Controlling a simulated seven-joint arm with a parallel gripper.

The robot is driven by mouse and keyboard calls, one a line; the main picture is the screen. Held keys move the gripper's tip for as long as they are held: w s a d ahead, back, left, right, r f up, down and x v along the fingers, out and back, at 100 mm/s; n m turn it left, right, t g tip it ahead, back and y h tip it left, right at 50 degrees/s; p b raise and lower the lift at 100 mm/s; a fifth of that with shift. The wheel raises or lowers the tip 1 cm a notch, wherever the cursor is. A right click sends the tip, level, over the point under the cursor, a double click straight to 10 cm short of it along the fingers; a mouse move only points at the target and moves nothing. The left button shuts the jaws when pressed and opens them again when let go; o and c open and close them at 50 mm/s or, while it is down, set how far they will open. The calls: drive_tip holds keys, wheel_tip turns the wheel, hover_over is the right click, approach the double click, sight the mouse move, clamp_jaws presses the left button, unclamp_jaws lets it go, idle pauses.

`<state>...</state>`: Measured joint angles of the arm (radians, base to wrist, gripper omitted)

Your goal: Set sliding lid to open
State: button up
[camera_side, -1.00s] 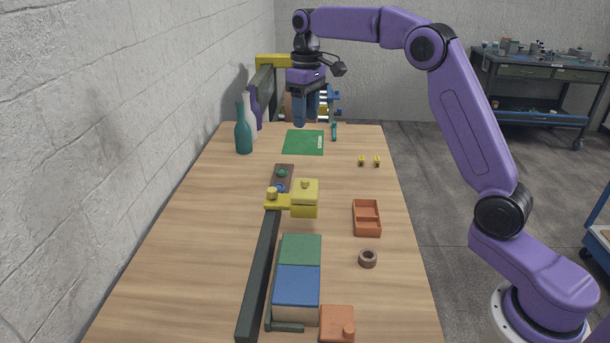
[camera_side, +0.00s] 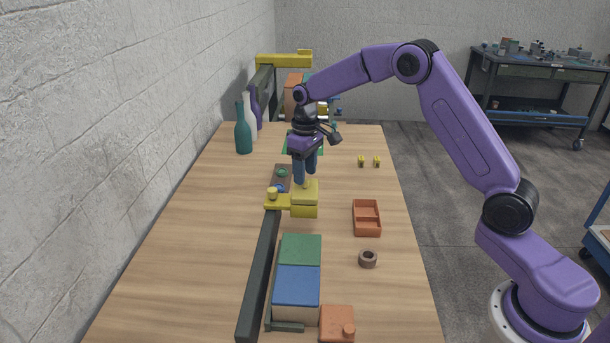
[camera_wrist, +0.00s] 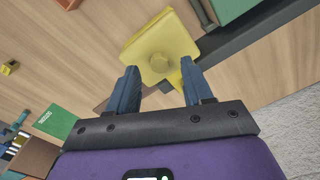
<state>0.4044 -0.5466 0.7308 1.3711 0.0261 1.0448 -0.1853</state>
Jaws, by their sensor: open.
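A yellow block-shaped piece with a round knob on top (camera_side: 304,210) stands at the far end of a dark rail (camera_side: 261,270); a yellow arm with its own peg (camera_side: 273,196) joins it on the left. I cannot tell for sure whether this is the sliding lid. In the wrist view the yellow piece (camera_wrist: 150,40) and its knob lie just beyond my fingertips, roughly between them. My gripper (camera_side: 304,181) is open and empty, pointing down over the yellow piece; its fingers (camera_wrist: 159,72) hide the knob in the side view.
Blue (camera_side: 297,286) and green (camera_side: 301,249) blocks stand beside the rail, with an orange knobbed piece (camera_side: 337,322) in front. An orange tray (camera_side: 367,230) and a brown ring (camera_side: 368,259) lie to the right. Bottles (camera_side: 243,137) stand by the wall. The right side is mostly clear.

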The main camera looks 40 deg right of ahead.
drive_tip(key=shift+f, duration=0.9)
clamp_jaws()
drive_tip(key=s+d, duration=0.5)
drive_tip(key=shift+s+d, duration=0.3)
drive_tip(key=shift+d, duration=0.1)
unclamp_jaws()
drive_tip(key=shift+d, duration=0.1)
